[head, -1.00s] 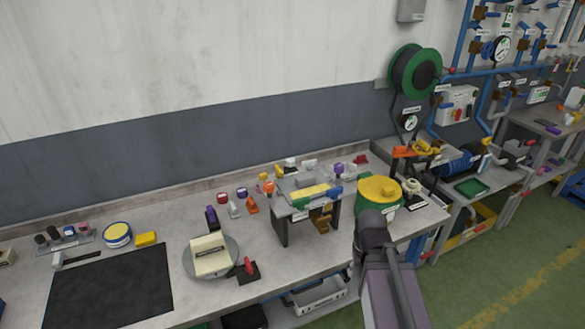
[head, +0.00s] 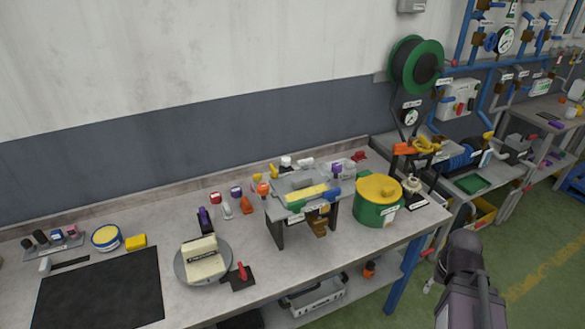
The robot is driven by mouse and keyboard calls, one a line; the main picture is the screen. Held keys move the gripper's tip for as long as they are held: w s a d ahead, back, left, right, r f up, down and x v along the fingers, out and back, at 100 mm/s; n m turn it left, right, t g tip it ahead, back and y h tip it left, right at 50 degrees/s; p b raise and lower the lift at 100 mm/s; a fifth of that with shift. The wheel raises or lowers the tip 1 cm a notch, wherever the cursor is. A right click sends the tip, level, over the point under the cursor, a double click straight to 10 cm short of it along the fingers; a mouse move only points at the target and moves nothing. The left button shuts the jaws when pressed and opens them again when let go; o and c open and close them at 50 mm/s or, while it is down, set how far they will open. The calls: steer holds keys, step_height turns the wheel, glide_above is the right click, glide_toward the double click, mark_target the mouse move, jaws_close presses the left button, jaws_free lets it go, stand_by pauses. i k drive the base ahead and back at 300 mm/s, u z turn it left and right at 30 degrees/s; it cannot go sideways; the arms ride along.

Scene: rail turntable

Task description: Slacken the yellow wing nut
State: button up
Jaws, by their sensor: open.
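I cannot pick out the yellow wing nut for sure. Small yellow parts (head: 272,171) stand behind the grey raised stand (head: 300,183) on the bench, too small to make out their shape. A yellow piece (head: 430,146) also shows by the orange clamp at the right. A round grey turntable (head: 181,275) carries a cream block (head: 204,258) at the front left of the bench. Part of my arm shows at the bottom right, in front of the bench's right end. My gripper is not visible.
A green drum with a yellow lid (head: 379,187) stands right of the stand. A black mat (head: 100,290) covers the left of the bench (head: 165,240). A red-handled tool (head: 242,275) lies near the front edge. Open floor (head: 530,270) lies at the right.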

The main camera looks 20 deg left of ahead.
mark_target(274, 174)
steer(key=z, duration=0.3)
steer(key=k, duration=0.8)
steer(key=u, duration=1.15)
steer(key=i, duration=1)
steer(key=u, duration=0.1)
